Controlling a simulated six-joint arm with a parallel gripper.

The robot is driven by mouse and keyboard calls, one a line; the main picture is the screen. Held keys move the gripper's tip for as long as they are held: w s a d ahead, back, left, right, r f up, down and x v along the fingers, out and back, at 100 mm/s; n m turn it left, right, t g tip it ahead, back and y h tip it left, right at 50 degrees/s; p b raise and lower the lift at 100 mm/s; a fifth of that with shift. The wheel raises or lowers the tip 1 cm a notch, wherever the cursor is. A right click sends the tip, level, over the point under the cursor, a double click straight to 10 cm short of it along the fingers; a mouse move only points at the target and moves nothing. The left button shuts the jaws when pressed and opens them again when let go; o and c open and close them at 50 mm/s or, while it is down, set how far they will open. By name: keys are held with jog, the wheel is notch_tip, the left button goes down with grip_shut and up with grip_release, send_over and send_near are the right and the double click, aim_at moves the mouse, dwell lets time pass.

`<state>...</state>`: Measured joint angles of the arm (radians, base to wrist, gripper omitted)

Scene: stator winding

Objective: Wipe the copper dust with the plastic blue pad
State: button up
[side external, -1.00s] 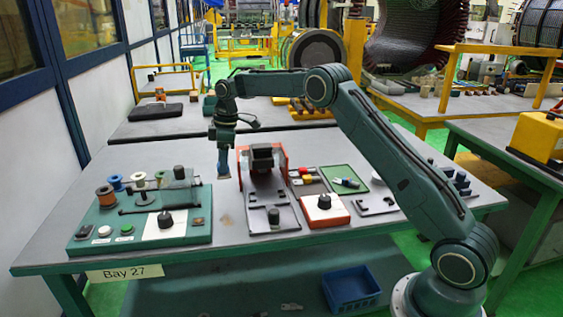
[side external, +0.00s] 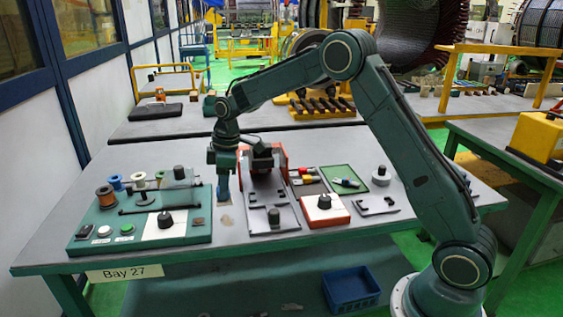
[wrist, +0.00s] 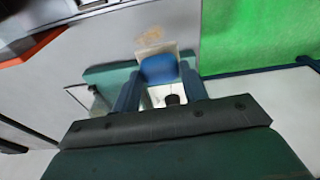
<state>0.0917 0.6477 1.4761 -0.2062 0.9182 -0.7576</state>
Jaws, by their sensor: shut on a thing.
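My gripper (side external: 222,190) points down at the front middle of the bench, between the green winding fixture and the orange-and-grey fixture. In the wrist view its two blue fingers (wrist: 158,92) are closed on the blue pad (wrist: 158,70), which has a pale edge on its far side. The copper dust (side external: 227,220) is a small tan smear on the grey bench top, just in front of the gripper. In the wrist view the dust (wrist: 152,36) lies just beyond the pad. I cannot tell whether the pad touches the bench.
The green winding fixture (side external: 140,236) with spools stands left of the gripper. The orange-and-grey fixture (side external: 272,214) stands close on the right. A red box with a black knob (side external: 325,212) and a green tray (side external: 344,179) lie farther right. The bench's front edge is near the dust.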

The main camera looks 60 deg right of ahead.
jog(key=shift+s+a+f, duration=0.1)
jog(key=shift+s+a, duration=0.25)
jog(key=shift+s, duration=0.25)
jog(key=shift+f, duration=3)
notch_tip(320, 180, down, 2)
jog(key=shift+f, duration=0.1)
jog(key=shift+w+d, duration=0.6)
jog(key=shift+c, duration=0.4)
jog(key=shift+w+d+f, duration=0.1)
jog(key=shift+w+d, duration=1.75)
jog(key=shift+s+a, duration=2.5)
jog(key=shift+r, duration=4.2)
jog(key=shift+w+d, duration=0.1)
